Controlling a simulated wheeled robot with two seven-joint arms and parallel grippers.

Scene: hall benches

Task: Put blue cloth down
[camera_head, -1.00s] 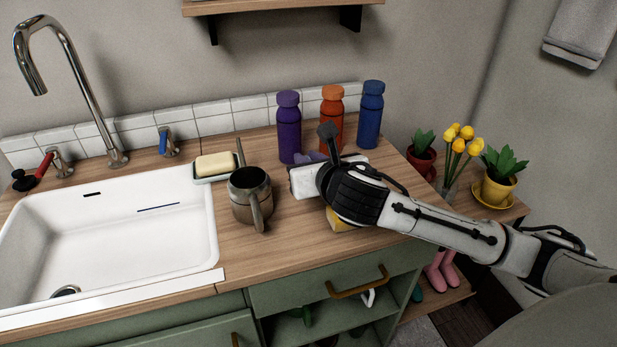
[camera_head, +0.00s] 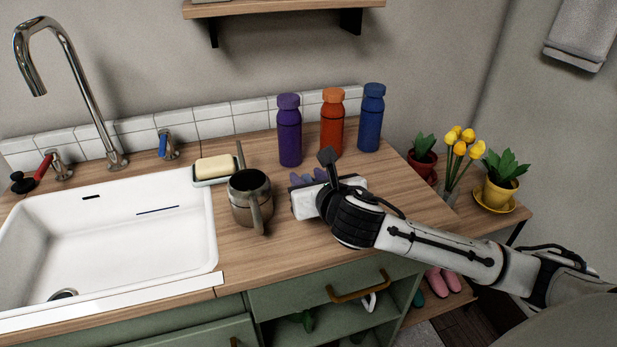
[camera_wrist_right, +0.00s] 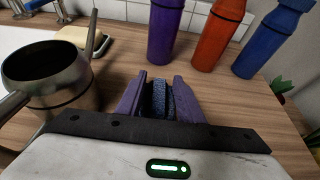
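My right gripper (camera_head: 308,176) is over the wooden counter, right of the metal pot and in front of the bottles. In the right wrist view its two purple fingers (camera_wrist_right: 160,98) are closed around a strip of blue textured cloth (camera_wrist_right: 160,98). Only a narrow part of the cloth shows between the fingers; the rest is hidden. I cannot tell whether the cloth touches the counter (camera_head: 275,250). My left gripper is not in view.
A metal pot (camera_head: 249,198) stands close left of the gripper. Purple (camera_head: 289,135), orange (camera_head: 331,125) and blue (camera_head: 370,120) bottles stand behind. Soap (camera_head: 215,166) sits by the sink (camera_head: 115,230). Potted plants (camera_head: 497,185) are at the right. The front counter is clear.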

